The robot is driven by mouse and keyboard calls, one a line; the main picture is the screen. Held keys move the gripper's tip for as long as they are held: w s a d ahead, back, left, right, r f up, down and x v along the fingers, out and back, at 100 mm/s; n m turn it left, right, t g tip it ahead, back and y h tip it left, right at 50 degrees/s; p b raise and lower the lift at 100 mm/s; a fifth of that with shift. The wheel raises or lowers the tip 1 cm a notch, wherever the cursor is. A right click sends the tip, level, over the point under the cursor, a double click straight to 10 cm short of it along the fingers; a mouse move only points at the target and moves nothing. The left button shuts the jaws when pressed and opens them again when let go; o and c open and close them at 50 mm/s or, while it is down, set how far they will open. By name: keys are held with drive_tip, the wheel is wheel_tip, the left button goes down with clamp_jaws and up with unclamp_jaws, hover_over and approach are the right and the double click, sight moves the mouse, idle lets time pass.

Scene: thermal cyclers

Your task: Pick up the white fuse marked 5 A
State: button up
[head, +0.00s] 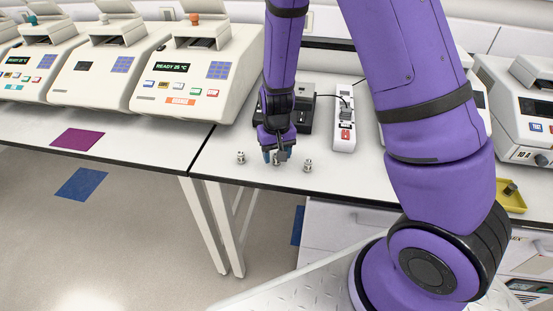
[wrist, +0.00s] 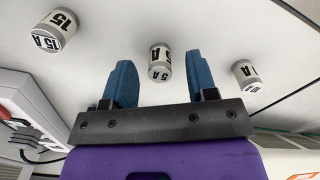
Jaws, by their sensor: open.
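Three small fuses with silver bodies and white labels stand on the white bench near its front edge. In the wrist view the middle fuse (wrist: 160,62) appears marked 5 A; the left fuse (wrist: 55,28) is marked 15 A, and the right fuse (wrist: 245,73) seems to read 10 A. My gripper (wrist: 161,80) is open, with its two blue fingers on either side of the middle fuse's line and nothing gripped. In the head view my gripper (head: 278,155) points down at the middle fuse (head: 276,161), partly hiding it, between the outer fuses (head: 241,157) (head: 308,165).
A black box (head: 307,96) and a white power strip (head: 344,130) with a red switch stand behind my gripper. Thermal cyclers (head: 195,75) line the left bench; another (head: 515,115) stands at right. A yellow tray (head: 514,203) holds a dark item. Bench beside the outer fuses is clear.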

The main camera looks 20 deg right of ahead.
clamp_jaws()
drive_tip(key=shift+r, duration=0.1)
idle(0.3)
